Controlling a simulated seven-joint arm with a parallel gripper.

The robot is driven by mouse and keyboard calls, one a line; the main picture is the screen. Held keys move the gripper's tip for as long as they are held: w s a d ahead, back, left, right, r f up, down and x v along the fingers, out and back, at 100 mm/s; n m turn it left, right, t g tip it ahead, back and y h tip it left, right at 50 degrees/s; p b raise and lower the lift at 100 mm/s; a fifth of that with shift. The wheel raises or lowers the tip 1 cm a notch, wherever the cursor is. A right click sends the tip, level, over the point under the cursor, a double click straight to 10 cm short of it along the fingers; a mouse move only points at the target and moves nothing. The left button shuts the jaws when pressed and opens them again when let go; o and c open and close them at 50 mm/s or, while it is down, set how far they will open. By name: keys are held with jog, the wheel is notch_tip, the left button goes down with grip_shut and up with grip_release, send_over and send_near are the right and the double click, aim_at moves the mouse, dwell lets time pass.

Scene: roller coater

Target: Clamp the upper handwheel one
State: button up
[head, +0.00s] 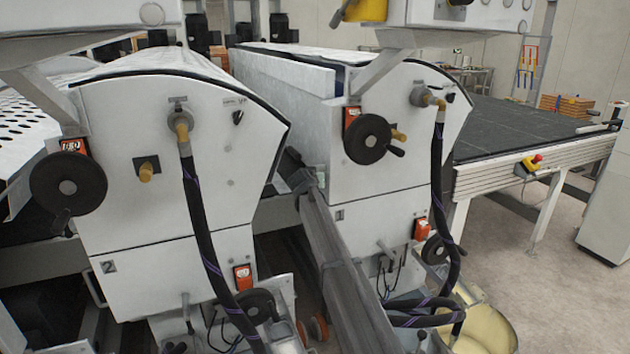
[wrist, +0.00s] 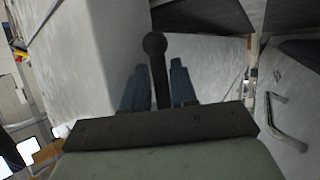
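The upper handwheel of unit one (head: 367,139) is a dark disc on the right machine's face in the head view. A small dark handle (head: 396,150) sticks out at its lower right. My gripper (wrist: 160,75) shows only in the wrist view, with two blue fingers pointing away from the camera. A dark rod with a ball end (wrist: 155,45) stands between the fingers and reaches past their tips. I cannot tell whether the fingers touch the rod or what the rod belongs to. The handwheel is not recognisable in the wrist view.
The left machine, marked 2, carries a similar handwheel (head: 68,183). Dark hoses (head: 437,190) hang down the machine fronts. A beam (head: 350,275) runs between the machines. Pale panels lie close around my gripper, with a silver grab handle (wrist: 285,122) at right.

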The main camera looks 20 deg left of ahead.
grip_shut()
dwell(0.3)
jog(key=shift+s+d+g+h, duration=0.25)
jog(key=shift+g+h, duration=0.15)
jog(key=shift+g, duration=0.3)
grip_release()
jog(key=shift+r, duration=0.1)
jog(key=v, duration=0.7)
jog(key=shift+s, duration=0.2)
